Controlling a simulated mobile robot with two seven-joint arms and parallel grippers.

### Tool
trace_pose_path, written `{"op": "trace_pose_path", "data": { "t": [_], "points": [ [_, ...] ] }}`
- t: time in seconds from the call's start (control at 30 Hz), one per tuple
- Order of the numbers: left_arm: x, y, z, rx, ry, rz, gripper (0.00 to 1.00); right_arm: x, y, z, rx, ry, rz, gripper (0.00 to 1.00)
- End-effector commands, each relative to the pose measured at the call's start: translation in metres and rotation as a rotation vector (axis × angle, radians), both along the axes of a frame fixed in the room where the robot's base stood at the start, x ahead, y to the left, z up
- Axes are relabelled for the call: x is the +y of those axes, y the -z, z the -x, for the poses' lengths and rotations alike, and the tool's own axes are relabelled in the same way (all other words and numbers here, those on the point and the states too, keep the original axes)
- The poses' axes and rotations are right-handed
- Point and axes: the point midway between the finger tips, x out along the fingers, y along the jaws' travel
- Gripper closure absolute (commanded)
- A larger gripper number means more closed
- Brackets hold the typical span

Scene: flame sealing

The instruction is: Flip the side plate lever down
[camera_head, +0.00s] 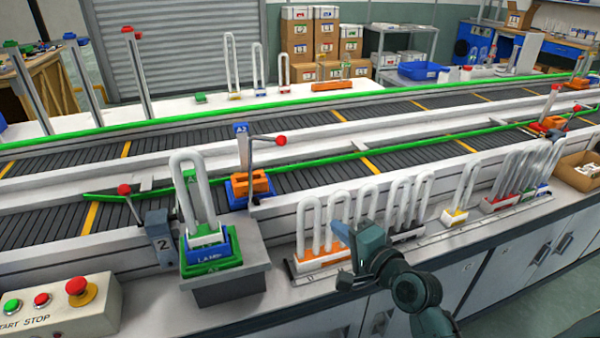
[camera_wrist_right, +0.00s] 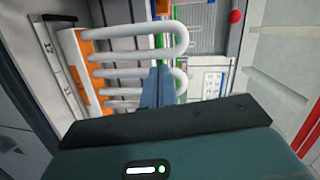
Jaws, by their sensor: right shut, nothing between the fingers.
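A grey side plate marked "2" (camera_head: 160,240) stands left of the lamp block. Its lever (camera_head: 133,207) rises up and left from it to a red ball knob (camera_head: 124,189). A second lever with a red knob (camera_head: 281,140) reaches right from the blue post by the orange block. My right gripper (camera_head: 340,232) is shut and empty in front of the row of white tubes, well right of the side plate and apart from its lever. Its blue fingers (camera_wrist_right: 157,86) are together in the right wrist view, beside the tubes. My left gripper is out of view.
A white U-shaped tube stands in a green and blue holder (camera_head: 212,258) on a grey block, right of the plate. A rack of tubes (camera_head: 310,265) is by my gripper. A button box (camera_head: 60,312) sits front left. Conveyors run behind.

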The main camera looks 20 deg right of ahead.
Motion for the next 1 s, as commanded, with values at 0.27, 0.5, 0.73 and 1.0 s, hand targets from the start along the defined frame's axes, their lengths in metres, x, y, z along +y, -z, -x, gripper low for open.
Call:
{"op": "trace_pose_path", "data": {
  "t": [0.27, 0.5, 0.73, 1.0],
  "points": [
    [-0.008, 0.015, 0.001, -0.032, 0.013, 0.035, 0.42, -0.016, -0.075, -0.023, -0.113, -0.036, -0.544, 1.00],
    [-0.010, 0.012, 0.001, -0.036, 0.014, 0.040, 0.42, -0.017, -0.086, -0.023, -0.120, -0.052, -0.611, 1.00],
    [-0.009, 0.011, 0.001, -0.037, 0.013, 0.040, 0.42, -0.016, -0.086, -0.024, -0.120, -0.051, -0.607, 1.00],
    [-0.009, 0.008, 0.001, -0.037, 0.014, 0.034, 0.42, -0.006, -0.092, -0.057, -0.122, -0.052, -0.609, 1.00]
  ]
}}
